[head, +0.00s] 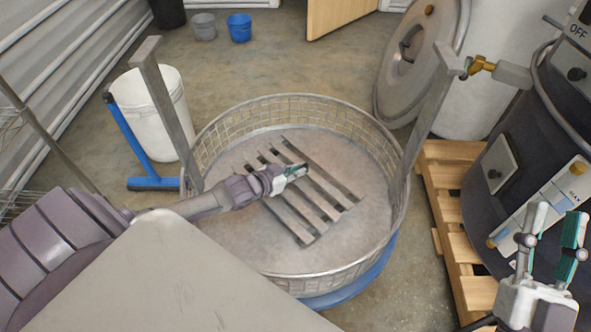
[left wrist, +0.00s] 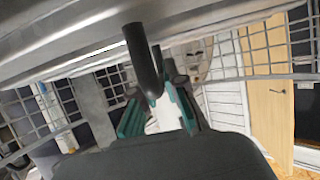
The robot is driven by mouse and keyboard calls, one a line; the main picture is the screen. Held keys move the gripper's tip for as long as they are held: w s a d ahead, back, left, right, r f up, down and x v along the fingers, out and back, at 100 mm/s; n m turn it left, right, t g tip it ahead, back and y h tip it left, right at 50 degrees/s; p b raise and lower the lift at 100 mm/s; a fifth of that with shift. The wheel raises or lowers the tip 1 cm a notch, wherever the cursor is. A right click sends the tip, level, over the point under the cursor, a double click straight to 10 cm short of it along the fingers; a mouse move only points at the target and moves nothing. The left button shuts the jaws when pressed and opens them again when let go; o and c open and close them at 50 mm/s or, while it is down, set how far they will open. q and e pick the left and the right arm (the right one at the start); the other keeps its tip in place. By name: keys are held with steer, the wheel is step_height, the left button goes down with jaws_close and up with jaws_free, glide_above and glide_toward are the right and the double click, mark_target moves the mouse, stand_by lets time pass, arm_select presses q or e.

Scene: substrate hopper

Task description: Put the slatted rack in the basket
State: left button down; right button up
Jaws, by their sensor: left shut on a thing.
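The slatted rack (head: 317,203), a grey panel of parallel bars, appears within the rim of the round wire-mesh basket (head: 203,150) in the head view. I cannot tell whether it rests on the basket's floor or hangs just above it. My left gripper (head: 296,170) reaches over the basket's left side and is shut on the rack near its middle. In the left wrist view a dark peg (left wrist: 143,58) runs between the fingers (left wrist: 160,115), below a grey bar. My right gripper (head: 553,235) is at the lower right, fingers apart and empty, away from the basket.
Two grey uprights (head: 165,100) rise at the basket's sides. A white bucket (head: 152,112) and blue squeegee (head: 140,150) stand left. A dark drum (head: 510,215) on a wooden pallet (head: 447,215) stands right. A round metal lid (head: 415,60) leans behind.

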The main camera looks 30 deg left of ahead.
arm_select(q)
steer(key=c, duration=1.6)
jaws_free()
steer(key=o, duration=0.4)
steer(key=shift+s+r, duration=0.1)
steer(key=shift+s, duration=0.05)
